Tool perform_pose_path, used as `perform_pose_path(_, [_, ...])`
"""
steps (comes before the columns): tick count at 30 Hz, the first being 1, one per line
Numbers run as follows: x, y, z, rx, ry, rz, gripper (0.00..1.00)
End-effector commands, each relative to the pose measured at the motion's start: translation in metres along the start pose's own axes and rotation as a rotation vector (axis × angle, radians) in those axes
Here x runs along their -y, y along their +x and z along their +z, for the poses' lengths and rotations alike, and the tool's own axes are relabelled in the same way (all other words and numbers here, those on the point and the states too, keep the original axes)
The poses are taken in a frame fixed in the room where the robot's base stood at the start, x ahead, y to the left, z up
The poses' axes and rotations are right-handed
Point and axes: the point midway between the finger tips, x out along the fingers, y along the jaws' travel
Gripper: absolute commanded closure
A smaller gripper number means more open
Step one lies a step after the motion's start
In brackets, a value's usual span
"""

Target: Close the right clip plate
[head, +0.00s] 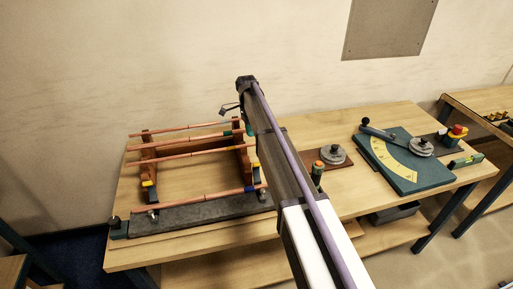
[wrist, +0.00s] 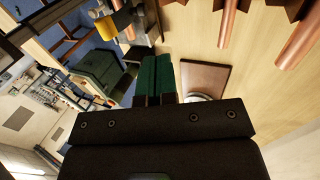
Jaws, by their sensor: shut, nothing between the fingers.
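A copper manifold with several thin copper pipes (head: 185,154) lies across two brown supports on the wooden bench. Similar parts show at the left support (head: 149,171). In the wrist view my gripper (wrist: 156,59) shows two dark green fingers pressed together, empty. Copper pipes (wrist: 228,22) show to their right, apart from them. The fingers are not clearly visible in the head view.
A grey base bar (head: 195,213) runs along the manifold's front. Right of my arm are a brown plate with a grey disc (head: 333,154), a green-capped post, and a teal board with a yellow scale (head: 397,162). Bare bench lies between them.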

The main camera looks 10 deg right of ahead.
Motion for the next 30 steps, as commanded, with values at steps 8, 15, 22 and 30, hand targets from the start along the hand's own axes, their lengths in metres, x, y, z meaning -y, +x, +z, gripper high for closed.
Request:
perform_pose_path(8, [0.003,0.057,0.0,0.0,-0.002,-0.001,1.0])
perform_pose_path(15, [0.003,0.11,0.0,0.0,-0.003,-0.001,1.0])
perform_pose_path(22, [-0.036,0.108,0.0,0.0,-0.003,-0.001,1.0])
perform_pose_path(30, [-0.038,0.109,0.0,0.0,-0.003,-0.001,1.0])
